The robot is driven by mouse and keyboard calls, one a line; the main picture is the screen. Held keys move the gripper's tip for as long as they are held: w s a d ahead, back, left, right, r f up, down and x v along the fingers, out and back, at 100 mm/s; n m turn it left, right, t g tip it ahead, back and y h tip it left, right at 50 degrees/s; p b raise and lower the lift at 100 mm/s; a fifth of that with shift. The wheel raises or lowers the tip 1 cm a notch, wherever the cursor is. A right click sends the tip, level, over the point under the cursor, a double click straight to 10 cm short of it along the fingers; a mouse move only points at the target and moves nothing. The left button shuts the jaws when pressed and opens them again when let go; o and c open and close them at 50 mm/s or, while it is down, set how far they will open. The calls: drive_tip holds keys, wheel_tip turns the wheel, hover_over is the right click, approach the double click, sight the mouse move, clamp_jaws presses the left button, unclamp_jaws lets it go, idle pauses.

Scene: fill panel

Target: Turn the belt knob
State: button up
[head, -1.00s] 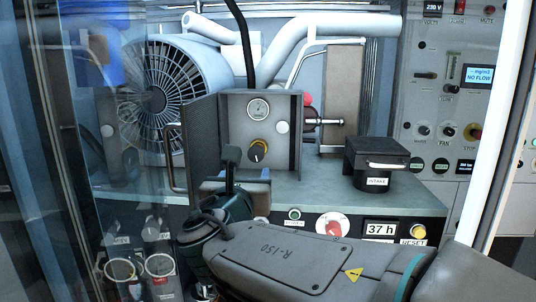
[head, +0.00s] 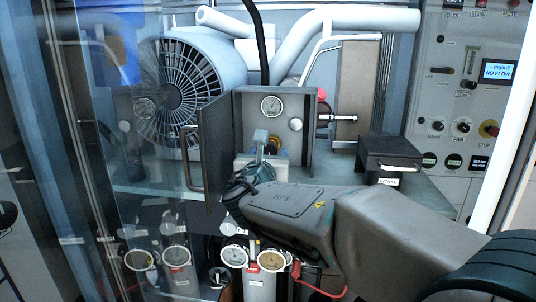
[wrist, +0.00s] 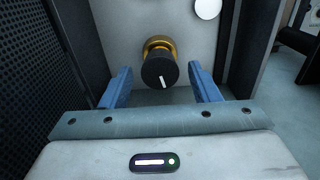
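A black knob (wrist: 158,72) with a white pointer line and a brass collar stands out from a pale panel (wrist: 110,25). No label on it can be read. My gripper (wrist: 159,68) is open, with one blue finger on each side of the knob and a gap to it on both sides. The fingers do not appear to touch it. In the head view my gripper (head: 262,142) is in front of the panel box (head: 243,112) and hides the knob.
A dark side wall (head: 212,155) of the box stands close to the left. A round gauge (head: 271,104) is above the gripper. A black intake box (head: 388,150) sits to the right. Glass doors and dials (head: 234,256) are at lower left.

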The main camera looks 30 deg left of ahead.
drive_tip(key=c, duration=0.9)
drive_tip(key=shift+o, duration=0.2)
drive_tip(key=shift+f+b, duration=0.15)
drive_tip(key=shift+b, duration=0.4)
drive_tip(key=shift+f+m+b, duration=0.15)
drive_tip(key=shift+m+b, duration=0.65)
drive_tip(key=shift+b, duration=0.3)
drive_tip(key=shift+m+b, duration=0.4)
drive_tip(key=shift+b, duration=0.3)
drive_tip(key=shift+r, duration=0.25)
drive_tip(key=o, duration=1)
